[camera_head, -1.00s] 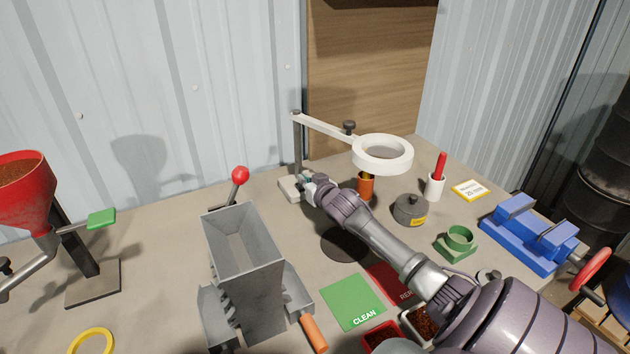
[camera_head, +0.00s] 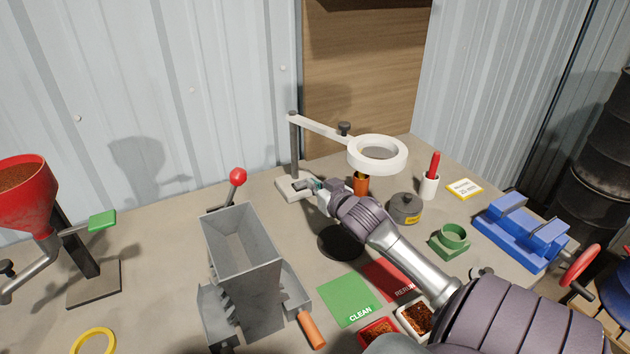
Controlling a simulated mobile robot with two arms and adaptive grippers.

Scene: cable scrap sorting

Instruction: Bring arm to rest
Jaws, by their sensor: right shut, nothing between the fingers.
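My right arm comes in from the lower right and reaches across the bench. Its gripper (camera_head: 311,187) is shut and empty, by the base of the white ring magnifier stand (camera_head: 293,150). I cannot tell whether it touches the stand. The wrist partly hides an orange cup (camera_head: 360,186) under the magnifier ring (camera_head: 377,155). My left gripper is not in view.
A grey hopper machine (camera_head: 243,270) with a red-knobbed lever stands at centre front. Green CLEAN (camera_head: 345,298) and red (camera_head: 385,275) mats, trays of scrap (camera_head: 414,318), a grey lidded pot (camera_head: 405,210) and a blue vise (camera_head: 520,232) surround the arm. A red funnel (camera_head: 27,195) stands left.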

